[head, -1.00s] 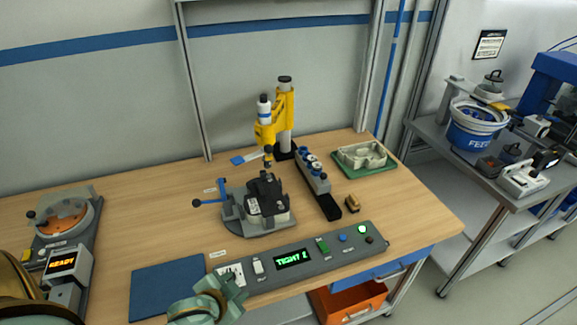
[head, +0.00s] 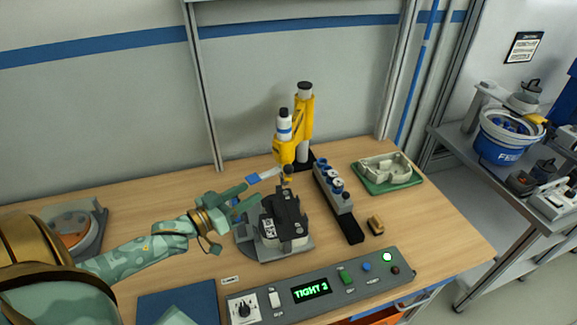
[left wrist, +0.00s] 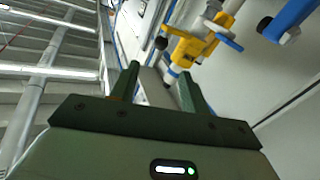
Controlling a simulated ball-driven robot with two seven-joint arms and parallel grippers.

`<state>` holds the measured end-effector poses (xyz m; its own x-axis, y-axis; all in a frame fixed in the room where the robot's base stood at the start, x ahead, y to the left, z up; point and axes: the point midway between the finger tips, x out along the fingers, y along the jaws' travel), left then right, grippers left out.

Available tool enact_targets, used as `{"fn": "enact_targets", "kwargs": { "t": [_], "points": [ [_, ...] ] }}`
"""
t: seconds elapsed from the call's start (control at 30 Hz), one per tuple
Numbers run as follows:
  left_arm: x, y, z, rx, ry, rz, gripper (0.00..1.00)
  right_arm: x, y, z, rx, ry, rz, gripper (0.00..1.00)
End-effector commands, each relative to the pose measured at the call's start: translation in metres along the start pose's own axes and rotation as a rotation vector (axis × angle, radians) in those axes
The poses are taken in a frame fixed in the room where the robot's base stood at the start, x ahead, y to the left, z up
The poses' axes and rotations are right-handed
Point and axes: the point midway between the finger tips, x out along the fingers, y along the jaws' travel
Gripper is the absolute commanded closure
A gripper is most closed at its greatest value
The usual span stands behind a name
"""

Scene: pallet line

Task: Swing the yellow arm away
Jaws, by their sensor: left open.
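The yellow arm (head: 303,118) stands on a light post at the back of the bench. Its tool hangs over the rear of the grey fixture (head: 300,247) that holds a dark part (head: 285,212). A blue tab on a pale strip (head: 268,174) sticks out to the left of the arm's tool. My left gripper (head: 243,197) is open and empty, just in front of and below the blue tab, beside the fixture. In the left wrist view the yellow arm (left wrist: 192,48) shows beyond the open fingers. My right gripper is not identifiable.
A rack with blue-capped pieces (head: 341,198) and a green tray with a pale casting (head: 388,185) stand right of the fixture. A control panel (head: 270,301) reading "TIGHT 2" lies in front. A blue mat (head: 195,296) is at front left.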

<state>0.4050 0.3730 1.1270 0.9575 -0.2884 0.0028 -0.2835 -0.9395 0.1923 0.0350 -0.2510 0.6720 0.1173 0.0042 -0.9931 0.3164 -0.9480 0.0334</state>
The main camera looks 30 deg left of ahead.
Motion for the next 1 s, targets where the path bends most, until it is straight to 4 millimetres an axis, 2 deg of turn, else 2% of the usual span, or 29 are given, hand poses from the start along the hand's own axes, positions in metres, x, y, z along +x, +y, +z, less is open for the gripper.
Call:
{"fn": "enact_targets", "kwargs": {
  "t": [0.17, 0.3, 0.5, 0.7, 1.0],
  "points": [
    [0.046, -0.001, -0.002, 0.004, 0.005, 0.000, 0.54, 0.001, 0.007, 0.011, -0.005, -0.016, 0.008, 1.00],
    [0.082, 0.000, -0.002, 0.003, 0.005, 0.000, 0.54, 0.002, 0.007, 0.009, -0.005, -0.013, 0.009, 1.00],
    [0.122, 0.000, -0.001, 0.004, 0.002, 0.000, 0.54, 0.004, 0.002, 0.004, -0.001, -0.006, 0.002, 1.00],
    [0.140, 0.000, 0.000, 0.002, 0.000, -0.001, 0.54, 0.005, -0.004, 0.002, 0.003, -0.004, -0.005, 1.00],
    [0.142, 0.000, 0.000, 0.002, -0.001, -0.001, 0.54, 0.005, -0.003, 0.003, 0.002, -0.004, -0.004, 1.00]
  ]
}}
